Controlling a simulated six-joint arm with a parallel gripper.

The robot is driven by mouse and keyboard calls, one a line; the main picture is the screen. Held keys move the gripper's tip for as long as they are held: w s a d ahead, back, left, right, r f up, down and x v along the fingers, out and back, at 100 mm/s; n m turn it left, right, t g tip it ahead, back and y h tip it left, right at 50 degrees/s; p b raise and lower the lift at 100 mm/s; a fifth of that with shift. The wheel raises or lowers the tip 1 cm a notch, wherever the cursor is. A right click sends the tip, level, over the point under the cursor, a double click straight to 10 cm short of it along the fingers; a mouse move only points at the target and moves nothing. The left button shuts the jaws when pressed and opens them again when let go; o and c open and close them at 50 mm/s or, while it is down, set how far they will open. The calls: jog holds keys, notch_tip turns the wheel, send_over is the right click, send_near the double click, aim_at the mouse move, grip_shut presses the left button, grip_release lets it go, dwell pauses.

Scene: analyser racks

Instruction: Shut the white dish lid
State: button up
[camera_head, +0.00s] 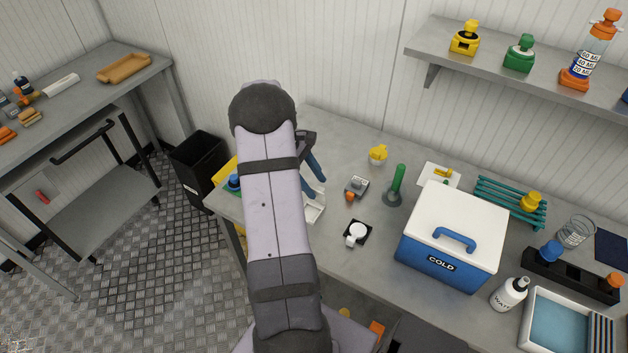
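A white dish (314,208) sits on the bench, partly hidden behind my arm. Only its right part shows, so I cannot tell how its lid stands. A small round white piece with a tab (357,233) rests on a black square base to its right; I cannot tell if it is a lidded dish. My gripper (318,182) is mostly hidden behind my arm. Two dark blue finger-like parts show at the arm's right side, just above the white dish in the picture. Their gap and any contact with the dish are unclear.
A blue cold box (445,262) with a white lid stands to the right. A black bin (200,165) stands left of the bench.

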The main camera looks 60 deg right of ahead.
jog(key=shift+s+f, duration=0.1)
jog(key=shift+f, duration=0.15)
